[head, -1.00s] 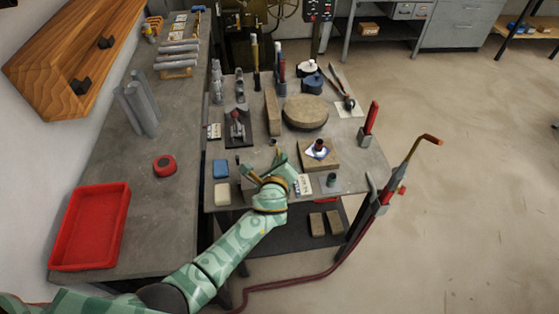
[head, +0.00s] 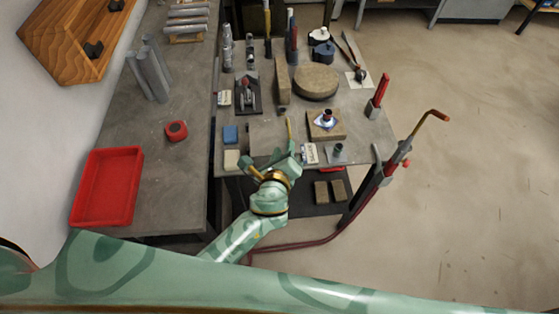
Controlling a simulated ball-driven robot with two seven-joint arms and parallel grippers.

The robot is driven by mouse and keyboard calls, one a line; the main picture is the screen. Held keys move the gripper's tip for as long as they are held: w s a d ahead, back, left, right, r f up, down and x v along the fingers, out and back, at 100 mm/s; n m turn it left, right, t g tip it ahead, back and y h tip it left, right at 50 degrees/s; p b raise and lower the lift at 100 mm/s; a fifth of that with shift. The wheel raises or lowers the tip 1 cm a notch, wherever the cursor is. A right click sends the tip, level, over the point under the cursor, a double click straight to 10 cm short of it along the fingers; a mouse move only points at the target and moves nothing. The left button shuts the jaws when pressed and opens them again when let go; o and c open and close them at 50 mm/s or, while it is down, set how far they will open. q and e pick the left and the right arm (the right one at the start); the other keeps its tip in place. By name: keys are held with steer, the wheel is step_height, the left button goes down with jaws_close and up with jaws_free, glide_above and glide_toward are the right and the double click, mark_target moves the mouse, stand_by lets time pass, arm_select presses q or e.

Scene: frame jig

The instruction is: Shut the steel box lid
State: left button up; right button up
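A flat grey square-looking thing (head: 267,131), which may be the steel box, lies at the front of the small workbench. I cannot clearly make out its lid or whether it is raised. My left gripper (head: 268,145) is at its near side, with its two fingers spread wide apart and nothing seen between them. One finger points up along its right part and the other reaches toward its left front. The gripper hides part of its front edge. I cannot tell whether they touch. My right gripper is not in view.
A blue block (head: 230,134) and a cream block (head: 232,159) lie left of the gripper. A wooden block (head: 338,131) with a small part and a label card (head: 311,153) lie right. A red torch-like tool (head: 379,96) stands at the right edge. A red tray (head: 106,188) is left.

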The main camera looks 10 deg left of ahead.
arm_select(q)
steer(key=v, duration=0.6)
steer(key=shift+s, duration=0.15)
steer(key=s+a+f+n+g+h+b, duration=0.1)
steer(key=s+f+n+g, duration=0.35)
steer(key=f, duration=0.75)
steer(key=s+a+f+n+g+h+b, duration=0.1)
steer(key=s+a+f+n+g, duration=0.1)
steer(key=s+f+n, duration=0.75)
steer(key=s+a+f+n+g+b, duration=0.2)
steer(key=s+a+f+n, duration=0.1)
steer(key=s+a+f, duration=0.2)
steer(key=s+a+f+n+g+y+b, duration=0.1)
steer(key=s+a+f, duration=0.4)
steer(key=s+f, duration=0.5)
steer(key=s+a+f+n+g+b, duration=0.3)
steer(key=s+a+f+n+g, duration=0.1)
steer(key=s+f, duration=0.4)
steer(key=shift+s+a+f+n+y+b, duration=0.25)
steer(key=shift+a+f+n+y+b, duration=0.15)
steer(key=shift+a+f+n, duration=0.3)
